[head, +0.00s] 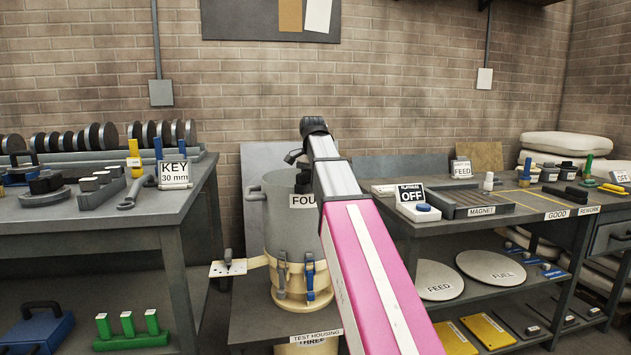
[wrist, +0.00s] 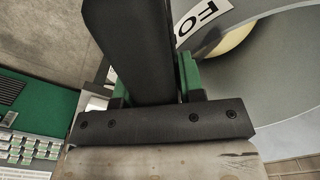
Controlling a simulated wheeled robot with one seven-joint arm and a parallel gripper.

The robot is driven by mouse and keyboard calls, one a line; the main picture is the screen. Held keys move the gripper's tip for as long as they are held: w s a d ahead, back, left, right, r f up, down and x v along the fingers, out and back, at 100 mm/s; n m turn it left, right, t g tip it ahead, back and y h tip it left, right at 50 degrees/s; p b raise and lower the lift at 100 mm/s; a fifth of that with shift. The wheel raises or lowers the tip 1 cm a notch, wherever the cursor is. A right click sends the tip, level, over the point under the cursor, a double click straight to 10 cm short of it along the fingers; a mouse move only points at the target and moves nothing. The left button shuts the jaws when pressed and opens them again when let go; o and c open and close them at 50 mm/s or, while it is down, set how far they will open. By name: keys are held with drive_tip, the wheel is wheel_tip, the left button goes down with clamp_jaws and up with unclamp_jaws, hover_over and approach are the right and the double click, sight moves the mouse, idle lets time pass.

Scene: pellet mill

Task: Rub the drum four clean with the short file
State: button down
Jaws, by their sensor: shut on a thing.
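Drum four (head: 283,240) is a grey cylinder with a label reading "FOU", the rest hidden behind my pink arm. It stands upright in a cream base with latches. In the wrist view its grey wall (wrist: 255,95) fills the right side, with the label's "FO" at the top. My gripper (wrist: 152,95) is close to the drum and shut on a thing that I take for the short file. Green pieces show on both sides of a long dark part there. The held thing is mostly hidden, and I cannot tell whether it touches the drum. My arm hides the gripper in the head view.
A left bench (head: 60,218) holds discs, a spanner and a "KEY 30 mm" sign (head: 174,172). A right bench (head: 455,228) holds an "OFF" sign (head: 411,195) and a magnet tray. A bracket (head: 228,267) sticks out left of the drum. Round plates lie on the right bench's lower shelf.

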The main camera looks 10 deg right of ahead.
drive_tip(key=shift+s+a, duration=0.6)
drive_tip(key=shift+w, duration=0.1)
drive_tip(key=shift+w+d, duration=1.35)
drive_tip(key=shift+d, duration=0.1)
drive_tip(key=a, duration=0.2)
drive_tip(key=s+a, duration=0.1)
drive_tip(key=a, duration=0.1)
drive_tip(key=shift+a, duration=0.3)
